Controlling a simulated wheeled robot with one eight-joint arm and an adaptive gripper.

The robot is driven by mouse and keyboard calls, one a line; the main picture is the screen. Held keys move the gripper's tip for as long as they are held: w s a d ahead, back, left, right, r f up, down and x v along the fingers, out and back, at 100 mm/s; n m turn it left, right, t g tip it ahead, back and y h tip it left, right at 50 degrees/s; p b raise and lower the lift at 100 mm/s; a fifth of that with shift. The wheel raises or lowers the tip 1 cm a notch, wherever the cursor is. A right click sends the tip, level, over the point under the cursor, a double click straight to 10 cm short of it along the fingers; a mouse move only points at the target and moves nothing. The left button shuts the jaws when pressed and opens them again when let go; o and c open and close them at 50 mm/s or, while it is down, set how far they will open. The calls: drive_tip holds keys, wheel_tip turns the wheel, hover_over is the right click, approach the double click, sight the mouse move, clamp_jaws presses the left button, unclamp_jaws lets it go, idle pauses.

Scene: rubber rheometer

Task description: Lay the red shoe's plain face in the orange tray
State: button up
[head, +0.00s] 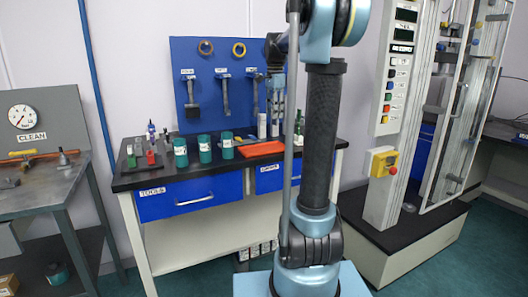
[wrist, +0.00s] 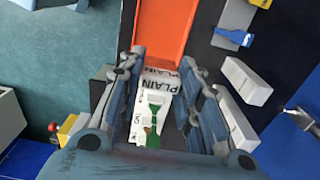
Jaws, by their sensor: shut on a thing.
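In the wrist view, a white piece (wrist: 154,108) marked PLAIN, with a green drawing on it, sits between my gripper's two blue-grey fingers (wrist: 160,95). My gripper is shut on it. I see no clear red on this piece, so I cannot tell whether it is the red shoe; its underside is hidden. The orange tray (wrist: 163,32) lies just beyond the fingertips. In the head view the orange tray (head: 262,149) lies flat on the black bench top, partly behind my arm. My gripper (head: 276,100) hangs in front of the tool board above the bench.
White blocks (wrist: 245,82) lie right of the fingers, with a blue-and-white item (wrist: 233,37) beyond. The blue tool board (head: 212,65) rises behind.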

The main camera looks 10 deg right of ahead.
drive_tip(key=shift+a+f, duration=0.1)
drive_tip(key=shift+a, duration=0.25)
hover_over(272, 147)
drive_tip(key=shift+s+f, duration=0.15)
drive_tip(key=shift+f, duration=2.3)
drive_tip(key=shift+s+f, duration=0.1)
drive_tip(key=shift+f, duration=2.35)
drive_tip(key=o, duration=1)
drive_tip(key=shift+f, duration=0.1)
drive_tip(key=shift+o, duration=0.2)
wheel_tip(272, 147, up, 12)
drive_tip(key=shift+r, duration=0.1)
